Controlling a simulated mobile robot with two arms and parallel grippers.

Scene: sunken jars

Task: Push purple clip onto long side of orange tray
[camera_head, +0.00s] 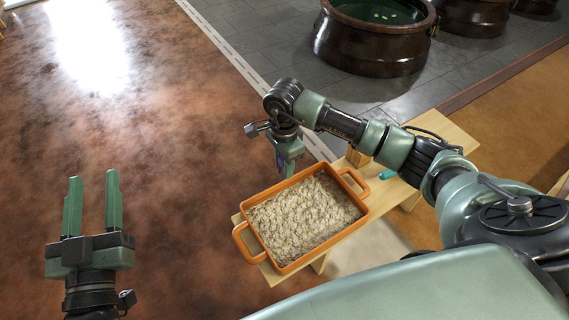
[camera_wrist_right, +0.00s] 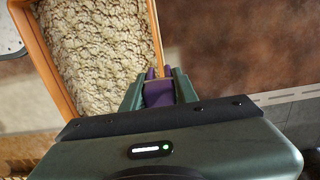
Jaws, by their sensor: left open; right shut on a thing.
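The orange tray (camera_head: 262,249) holds a pale, grainy filling and stands on a wooden bench, with a handle at each short end. My right gripper (camera_head: 287,172) points down at the tray's far long side. It is shut on the purple clip (camera_head: 280,164), mostly hidden by the fingers there. In the right wrist view, the purple clip (camera_wrist_right: 158,93) sits between my right fingers, its two prongs on either side of the orange tray's rim (camera_wrist_right: 155,35). I cannot tell how deep the rim sits in it. My left gripper (camera_head: 93,180) is open and empty, away from the tray.
The wooden bench (camera_head: 455,133) runs diagonally under the tray. A small teal object (camera_head: 387,175) lies on it beyond the right handle. A large brown jar (camera_head: 372,45) is sunk in the grey floor behind. The brown floor around my left gripper is clear.

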